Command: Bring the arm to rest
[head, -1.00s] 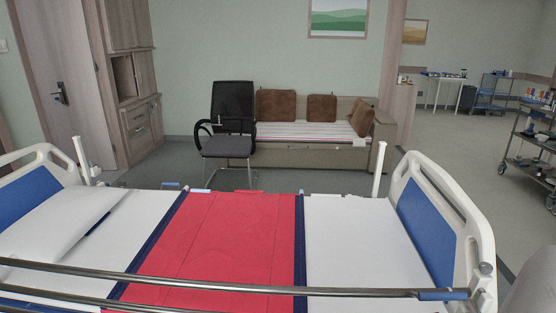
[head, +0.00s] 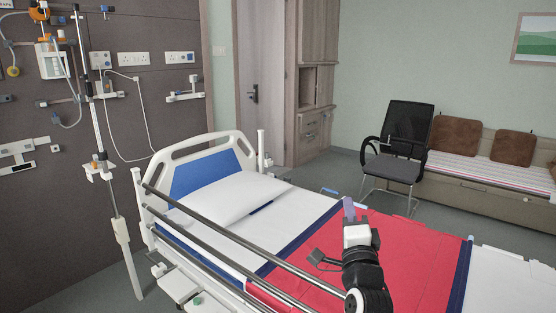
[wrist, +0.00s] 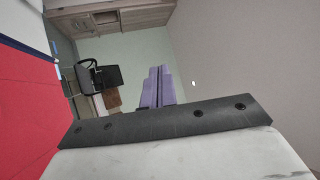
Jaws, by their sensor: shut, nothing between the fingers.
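My gripper (head: 349,208) shows in the head view in front of the bed's red sheet, held up on my dark arm with its purple fingers pointing up. In the wrist view its two purple fingers (wrist: 160,88) lie side by side, shut with nothing between them. The fingers look clear of the bed; the exact gap to the sheet cannot be told.
The hospital bed (head: 215,196) has metal side rails (head: 215,232) on the near side. An IV pole (head: 110,180) stands at the left by the wall panel. A black chair (head: 402,150) and a sofa (head: 480,178) stand beyond the bed, with open floor between.

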